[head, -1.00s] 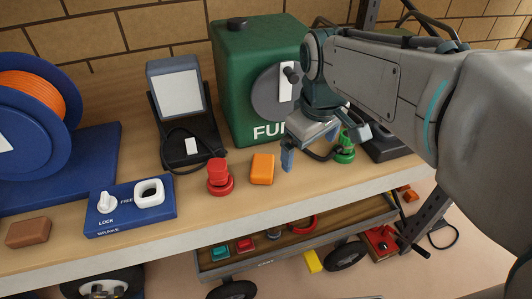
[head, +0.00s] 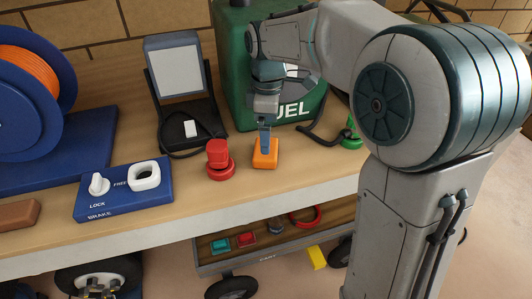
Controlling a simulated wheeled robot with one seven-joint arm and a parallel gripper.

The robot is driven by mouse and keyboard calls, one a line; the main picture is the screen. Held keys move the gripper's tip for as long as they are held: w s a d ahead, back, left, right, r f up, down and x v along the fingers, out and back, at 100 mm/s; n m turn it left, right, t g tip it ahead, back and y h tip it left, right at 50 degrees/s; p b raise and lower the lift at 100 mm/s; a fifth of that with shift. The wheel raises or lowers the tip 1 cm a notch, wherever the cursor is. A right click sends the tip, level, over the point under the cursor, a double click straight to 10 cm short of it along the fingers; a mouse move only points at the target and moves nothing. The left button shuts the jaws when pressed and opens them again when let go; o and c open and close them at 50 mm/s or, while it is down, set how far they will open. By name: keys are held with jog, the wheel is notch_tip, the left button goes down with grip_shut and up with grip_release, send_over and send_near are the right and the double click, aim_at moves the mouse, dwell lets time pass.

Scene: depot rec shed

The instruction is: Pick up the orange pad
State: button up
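The orange pad (head: 266,154) is a small block on the wooden bench top, just right of a red knob (head: 219,158). My gripper (head: 265,145) points down at the pad, with its blue finger tip over or against the pad's upper part. Only one finger shows clearly. The other is hidden behind it, so I cannot tell whether the fingers are apart or gripping. The pad appears to rest on the bench.
The green fuel can (head: 235,75) stands close behind my gripper. A dark stand with a pale panel (head: 178,70) is at left, and a blue brake box (head: 122,190) is at front left. A green knob (head: 352,138) is to the right. A cart (head: 270,248) stands below the bench edge.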

jog(key=shift+s+a+f, duration=0.1)
jog(key=shift+f, duration=1.65)
jog(key=shift+a+f, duration=0.1)
jog(key=shift+f, duration=1.6)
jog(key=c, duration=1)
jog(key=shift+r, duration=0.1)
jog(key=shift+s+r, duration=0.15)
jog(key=shift+r, duration=0.1)
jog(key=r, duration=0.4)
jog(key=s+r, duration=0.1)
jog(key=r, duration=0.1)
jog(key=shift+d+r, duration=0.15)
jog(key=s+d+b, duration=0.1)
jog(key=s+d, duration=0.1)
jog(key=s, duration=0.7)
jog(key=s+d+b, duration=0.2)
jog(key=s+d, duration=0.1)
jog(key=s, duration=0.6)
jog(key=shift+d, duration=0.1)
